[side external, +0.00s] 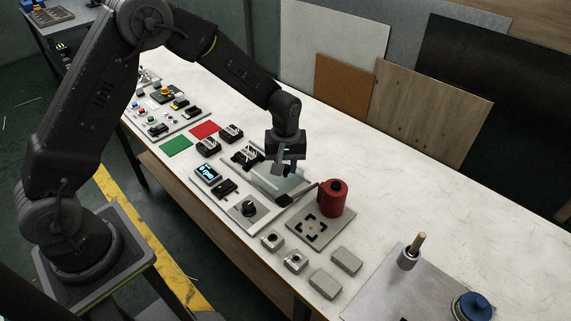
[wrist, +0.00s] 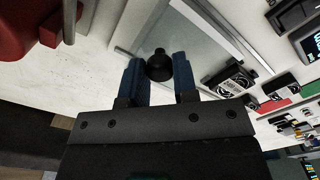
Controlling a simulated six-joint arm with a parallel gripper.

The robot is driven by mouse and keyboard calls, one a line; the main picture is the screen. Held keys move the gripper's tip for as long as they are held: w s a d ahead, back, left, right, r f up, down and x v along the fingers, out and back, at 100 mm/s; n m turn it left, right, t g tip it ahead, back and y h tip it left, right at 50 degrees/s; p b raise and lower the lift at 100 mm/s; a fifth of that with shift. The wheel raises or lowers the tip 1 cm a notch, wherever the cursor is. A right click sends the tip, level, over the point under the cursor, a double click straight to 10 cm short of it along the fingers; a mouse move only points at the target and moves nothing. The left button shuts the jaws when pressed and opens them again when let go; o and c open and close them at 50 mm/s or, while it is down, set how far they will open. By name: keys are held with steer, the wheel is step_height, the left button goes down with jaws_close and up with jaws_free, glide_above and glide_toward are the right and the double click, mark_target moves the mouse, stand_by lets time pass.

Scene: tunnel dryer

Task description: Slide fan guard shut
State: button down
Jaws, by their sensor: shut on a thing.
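The fan guard is a clear, pale panel in a flat frame with rails, lying on the bench (side external: 278,182); it also shows in the wrist view (wrist: 180,38). A black knob (wrist: 159,66) stands up from the panel. My gripper (side external: 290,169) is over the guard, its blue fingers shut on the knob from both sides, as the wrist view shows (wrist: 160,82). The fan (side external: 247,156) sits at the frame's far-left end, and its face shows uncovered in the wrist view (wrist: 232,80). The gripper hides the knob in the side view.
A red canister (side external: 333,198) stands close to the right of the guard on a grey plate (side external: 305,232). A display (side external: 207,173) and a black dial (side external: 249,209) are in front. Boards (side external: 425,108) lean behind. The bench behind the guard is clear.

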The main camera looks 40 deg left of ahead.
steer(key=a, duration=1.3)
steer(key=shift+a, duration=0.1)
steer(key=c, duration=1.2)
jaws_free()
steer(key=o, duration=0.3)
step_height(320, 180, up, 14)
